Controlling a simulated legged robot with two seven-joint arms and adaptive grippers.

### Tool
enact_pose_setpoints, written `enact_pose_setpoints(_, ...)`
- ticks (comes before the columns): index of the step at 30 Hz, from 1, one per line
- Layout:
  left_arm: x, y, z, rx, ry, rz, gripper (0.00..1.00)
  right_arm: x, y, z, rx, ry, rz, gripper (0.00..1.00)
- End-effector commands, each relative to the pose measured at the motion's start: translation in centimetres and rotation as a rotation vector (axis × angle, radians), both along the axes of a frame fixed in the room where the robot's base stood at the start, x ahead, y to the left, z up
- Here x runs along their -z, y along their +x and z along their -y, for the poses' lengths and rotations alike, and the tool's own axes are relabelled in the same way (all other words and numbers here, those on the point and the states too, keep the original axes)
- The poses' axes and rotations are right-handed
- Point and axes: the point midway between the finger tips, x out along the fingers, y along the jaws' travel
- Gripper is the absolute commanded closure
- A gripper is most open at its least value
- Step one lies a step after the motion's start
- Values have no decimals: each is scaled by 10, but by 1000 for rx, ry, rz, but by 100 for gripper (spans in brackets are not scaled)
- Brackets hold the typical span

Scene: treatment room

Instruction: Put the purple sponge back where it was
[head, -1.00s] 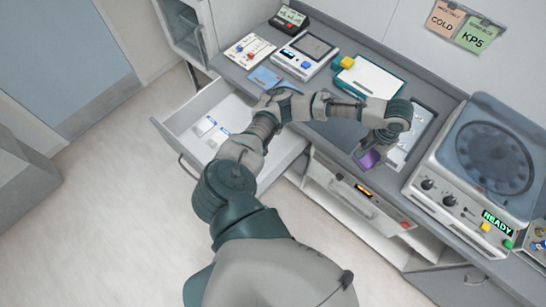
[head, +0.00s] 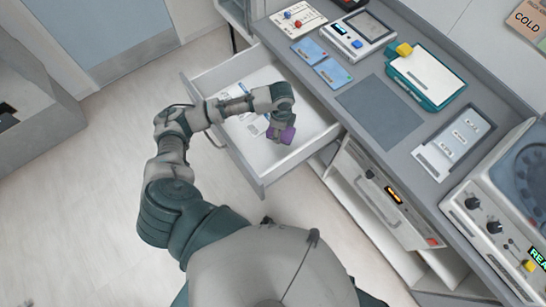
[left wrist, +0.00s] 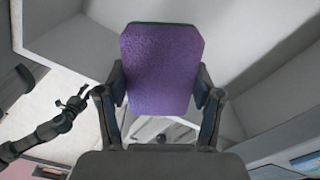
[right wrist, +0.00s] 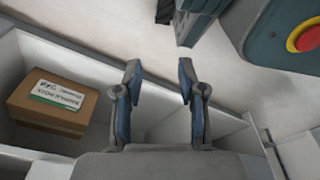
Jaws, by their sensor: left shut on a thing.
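The purple sponge (head: 281,135) is held by my left gripper (head: 283,120) over the open drawer (head: 313,116). In the left wrist view, the sponge (left wrist: 161,68) stands between the two fingers of the left gripper (left wrist: 160,90), which are shut on its sides. The drawer's pale walls show behind it. I cannot tell whether the sponge touches the drawer floor. My right gripper (right wrist: 159,75) is open and empty in the right wrist view. It is not visible in the head view.
Labelled white items (head: 250,122) lie in the drawer. The counter holds blue cards (head: 332,73), a dark grey mat (head: 380,112), a teal-framed board (head: 428,75) and a grey tray (head: 455,140). A cardboard box (right wrist: 52,103) sits in a compartment near my right gripper.

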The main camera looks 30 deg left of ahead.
Motion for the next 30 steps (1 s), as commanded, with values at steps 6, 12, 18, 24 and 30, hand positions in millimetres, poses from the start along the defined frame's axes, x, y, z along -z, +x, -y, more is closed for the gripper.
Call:
enact_pose_setpoints(6, 61, -14, -14, 417, 5, -3, 62, -11, 23, -4, 6, 2, 11, 60)
enact_pose_setpoints(12, 85, -18, -19, 555, 7, -3, 62, -23, 33, -6, 8, 3, 17, 60)
enact_pose_setpoints(18, 124, -19, -19, 562, 7, -3, 62, -42, 43, -7, 10, 4, 24, 60)
enact_pose_setpoints(24, 146, -18, -19, 562, 7, -1, 62, -54, 48, -8, 11, 4, 29, 60)
enact_pose_setpoints(30, 172, -18, -19, 560, 9, -1, 62, -69, 54, -9, 13, 6, 34, 60)
